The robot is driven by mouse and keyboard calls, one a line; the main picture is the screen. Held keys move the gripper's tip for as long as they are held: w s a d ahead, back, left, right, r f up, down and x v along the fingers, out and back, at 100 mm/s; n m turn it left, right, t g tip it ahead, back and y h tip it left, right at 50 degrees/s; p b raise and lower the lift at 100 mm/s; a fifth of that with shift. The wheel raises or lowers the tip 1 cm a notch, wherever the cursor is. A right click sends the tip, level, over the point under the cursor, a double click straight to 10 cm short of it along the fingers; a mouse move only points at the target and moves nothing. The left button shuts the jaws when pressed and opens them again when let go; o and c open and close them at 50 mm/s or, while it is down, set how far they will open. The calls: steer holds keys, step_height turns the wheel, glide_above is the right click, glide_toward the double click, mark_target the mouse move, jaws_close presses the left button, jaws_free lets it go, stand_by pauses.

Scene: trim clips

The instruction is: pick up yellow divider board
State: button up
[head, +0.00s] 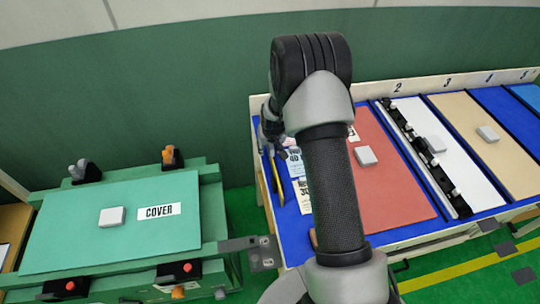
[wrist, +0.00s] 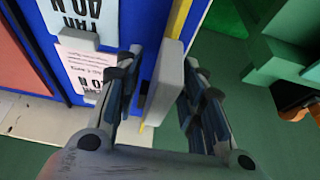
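The yellow divider board (head: 277,184) shows as a thin yellow edge at the left end of the blue table in the head view. It also shows as a narrow strip in the wrist view (wrist: 179,18). A light grey block (wrist: 166,82), which looks like its handle, lies between my gripper's fingers. My gripper (wrist: 163,58) is open, with one finger on each side of this block. A gap shows at the left finger; the right finger is close to it. In the head view my arm hides most of the gripper (head: 268,135).
The blue table (head: 288,222) holds printed sheets (head: 302,192), a red panel (head: 388,195), a white panel (head: 460,165) with a black clip strip and a beige panel (head: 500,150). A green bench (head: 70,235) with a COVER panel stands left, across a gap.

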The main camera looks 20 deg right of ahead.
steer(key=shift+w+f, duration=0.1)
steer(key=shift+f, duration=0.2)
steer(key=shift+d, duration=0.1)
steer(key=shift+c, duration=0.2)
jaws_close()
